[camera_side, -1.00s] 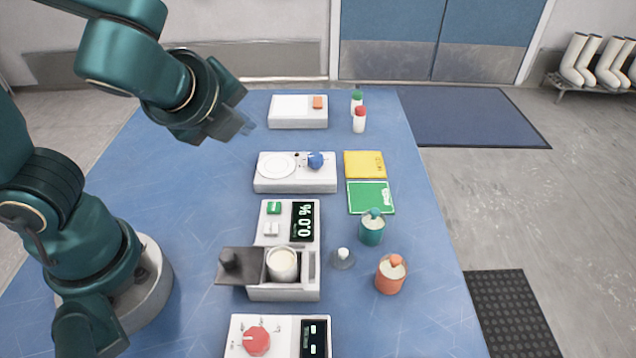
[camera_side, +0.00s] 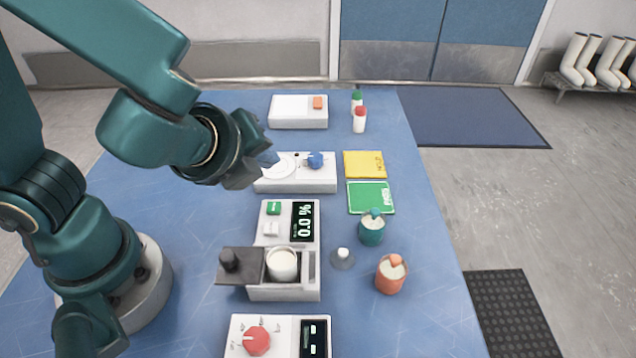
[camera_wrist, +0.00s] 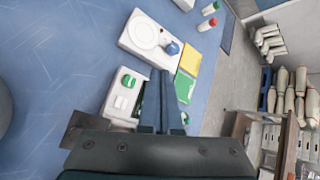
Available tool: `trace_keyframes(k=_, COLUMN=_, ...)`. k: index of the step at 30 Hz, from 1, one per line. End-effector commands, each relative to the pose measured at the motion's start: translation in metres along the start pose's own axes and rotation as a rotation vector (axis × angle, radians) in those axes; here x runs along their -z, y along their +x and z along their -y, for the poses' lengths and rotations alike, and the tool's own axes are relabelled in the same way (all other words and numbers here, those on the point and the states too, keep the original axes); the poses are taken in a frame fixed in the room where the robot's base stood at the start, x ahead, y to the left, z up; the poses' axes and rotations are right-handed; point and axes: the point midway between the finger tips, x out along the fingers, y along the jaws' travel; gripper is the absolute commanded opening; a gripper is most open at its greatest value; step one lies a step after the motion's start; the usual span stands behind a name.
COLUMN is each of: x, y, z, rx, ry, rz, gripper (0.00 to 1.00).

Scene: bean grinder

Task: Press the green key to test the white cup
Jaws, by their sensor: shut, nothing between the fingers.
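The green key (camera_side: 274,208) sits on the upper left of a white tester, beside a white key (camera_side: 271,228) and a display (camera_side: 303,221) reading 0.0 %. The white cup (camera_side: 283,266) stands upright in the tester's well, with the dark lid (camera_side: 240,266) swung open to the left. My gripper (camera_side: 268,158) is shut and empty, above the table, up and left of the green key in the side view. In the wrist view the green key (camera_wrist: 128,80) shows just left of my fingers (camera_wrist: 160,86); the cup is hidden there.
A white device with a round plate and blue knob (camera_side: 315,160) stands behind the tester. A red-dial device (camera_side: 257,341) is in front. Teal (camera_side: 371,232) and orange (camera_side: 390,278) pots and a small grey weight-like piece (camera_side: 342,258) stand to the right. The table's left is clear.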

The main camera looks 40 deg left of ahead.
Motion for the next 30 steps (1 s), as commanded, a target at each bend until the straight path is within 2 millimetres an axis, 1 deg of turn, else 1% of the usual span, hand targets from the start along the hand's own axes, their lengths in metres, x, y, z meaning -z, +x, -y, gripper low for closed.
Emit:
trace_keyframes(k=1, x=0.004, y=0.005, z=-0.006, rx=-0.006, ry=0.009, rz=0.001, gripper=0.0)
trace_keyframes(k=6, x=0.016, y=0.022, z=-0.018, rx=-0.005, ry=0.01, rz=0.002, gripper=0.0)
trace_keyframes(k=12, x=0.027, y=0.037, z=-0.028, rx=-0.003, ry=0.008, rz=0.002, gripper=0.0)
trace_keyframes(k=18, x=0.032, y=0.044, z=-0.033, rx=-0.002, ry=0.002, rz=-0.001, gripper=0.0)
trace_keyframes(k=30, x=0.033, y=0.045, z=-0.034, rx=-0.001, ry=0.0, rz=-0.002, gripper=0.0)
